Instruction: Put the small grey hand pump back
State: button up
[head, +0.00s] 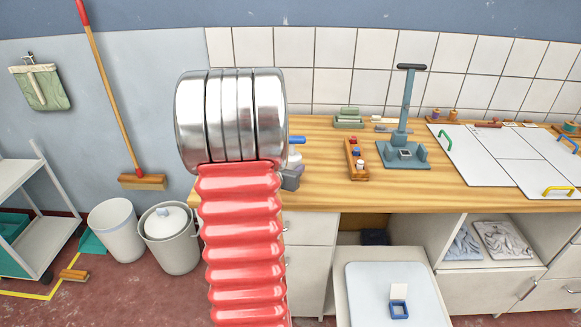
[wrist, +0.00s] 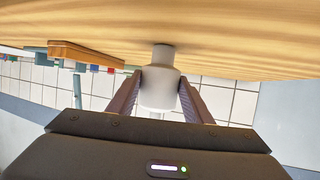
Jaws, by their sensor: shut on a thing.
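The small grey hand pump (wrist: 160,90) is a pale cylinder with a narrower neck, upright between the two fingers of my gripper (wrist: 160,82) in the wrist view. My gripper is shut on its wide body. The neck end meets or overlaps the wooden worktop in that view; I cannot tell if they touch. In the head view my gripper (head: 291,178) is mostly hidden behind my red arm, at the worktop's left part. A small pale part of the pump (head: 295,155) seems to show just above it.
On the wooden worktop (head: 325,190), a wooden tray of small items (head: 357,160) and a teal press stand (head: 404,152) stand to the right. A blue object (head: 297,139) shows just behind my gripper. White panels (head: 485,160) lie further right. The worktop before the tray is clear.

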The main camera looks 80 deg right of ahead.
jog(key=shift+f, duration=0.1)
jog(key=o, duration=1.3)
jog(key=shift+v, duration=6.05)
jog(key=shift+d, duration=0.1)
